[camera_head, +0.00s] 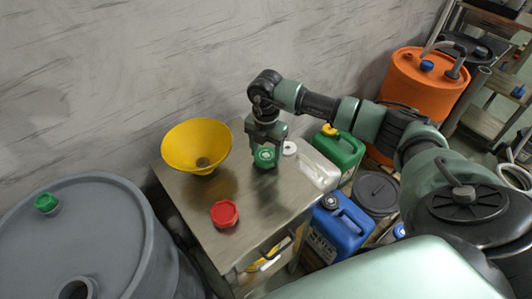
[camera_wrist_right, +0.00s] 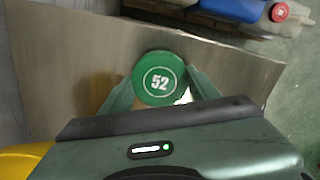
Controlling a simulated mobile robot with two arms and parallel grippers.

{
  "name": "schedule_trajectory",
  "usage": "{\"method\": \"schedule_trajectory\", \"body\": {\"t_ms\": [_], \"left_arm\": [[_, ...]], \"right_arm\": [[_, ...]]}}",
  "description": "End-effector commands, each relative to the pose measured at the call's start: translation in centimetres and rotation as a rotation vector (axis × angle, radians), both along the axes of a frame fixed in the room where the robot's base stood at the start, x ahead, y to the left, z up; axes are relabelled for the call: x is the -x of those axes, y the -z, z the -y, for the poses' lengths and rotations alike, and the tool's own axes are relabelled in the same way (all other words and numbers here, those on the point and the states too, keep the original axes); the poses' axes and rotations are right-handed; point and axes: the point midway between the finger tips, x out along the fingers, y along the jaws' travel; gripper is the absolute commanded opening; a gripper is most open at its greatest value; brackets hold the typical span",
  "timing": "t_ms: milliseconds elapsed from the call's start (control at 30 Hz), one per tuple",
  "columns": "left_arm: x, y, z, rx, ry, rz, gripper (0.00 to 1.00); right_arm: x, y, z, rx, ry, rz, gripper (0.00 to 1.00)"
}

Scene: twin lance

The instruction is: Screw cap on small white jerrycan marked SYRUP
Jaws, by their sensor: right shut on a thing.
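My right gripper (camera_head: 266,138) points down over the metal cabinet top and is shut on a green round cap (camera_head: 265,157). In the right wrist view the cap (camera_wrist_right: 159,77) sits between the two fingers and shows a white "52". A small whitish container (camera_head: 316,165) is just right of the gripper at the cabinet's right edge. A white round piece (camera_head: 290,148) shows at its upper left end. I cannot read any SYRUP marking on it. Whether the green cap touches the cabinet top is unclear. My left gripper is not in view.
A yellow funnel (camera_head: 194,142) and a red cap (camera_head: 224,213) are on the cabinet top (camera_head: 250,205). A grey drum (camera_head: 100,205) stands left. Green (camera_head: 343,150) and blue (camera_head: 340,225) jerrycans and an orange drum (camera_head: 425,85) stand right. The wall is close behind.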

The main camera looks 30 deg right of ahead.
Motion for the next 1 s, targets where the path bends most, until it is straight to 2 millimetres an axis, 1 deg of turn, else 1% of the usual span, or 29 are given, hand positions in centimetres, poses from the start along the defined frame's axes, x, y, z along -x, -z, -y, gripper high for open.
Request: {"method": "schedule_trajectory", "body": {"t_ms": [33,1000], "left_arm": [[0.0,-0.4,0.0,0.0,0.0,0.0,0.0],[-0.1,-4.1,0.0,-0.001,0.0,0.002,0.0]], "right_arm": [[0.0,-0.5,0.0,0.0,0.0,0.001,0.12],[0.0,-5.3,0.0,0.0,0.0,0.001,0.12]]}}
